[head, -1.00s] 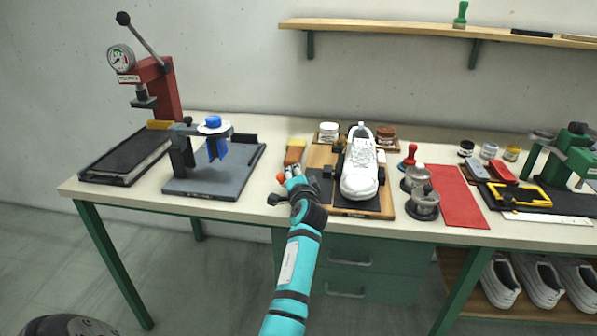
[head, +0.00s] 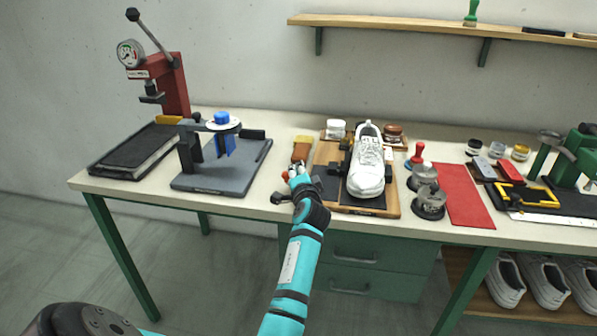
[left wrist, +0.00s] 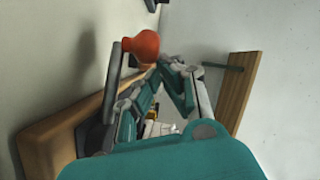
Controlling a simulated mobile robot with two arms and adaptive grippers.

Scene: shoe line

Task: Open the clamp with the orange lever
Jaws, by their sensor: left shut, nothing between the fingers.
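My left gripper (head: 296,172) is shut and empty, low over the bench beside the left edge of the wooden shoe board (head: 393,207). A small orange lever tip (head: 285,175) shows just left of its fingers. In the left wrist view the orange knob (left wrist: 140,45) sits on a dark upright lever, just left of the shut teal fingers (left wrist: 162,72). I cannot tell whether they touch. The rest of the clamp is mostly hidden behind the gripper. A white shoe (head: 366,165) stands on the board. My right gripper is not in view.
A brush (head: 301,150) lies just behind the gripper. A grey fixture (head: 225,181) and a red press (head: 174,87) stand to the left. Metal pots (head: 428,203), a red stamp (head: 416,155) and a red mat (head: 462,198) are to the right.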

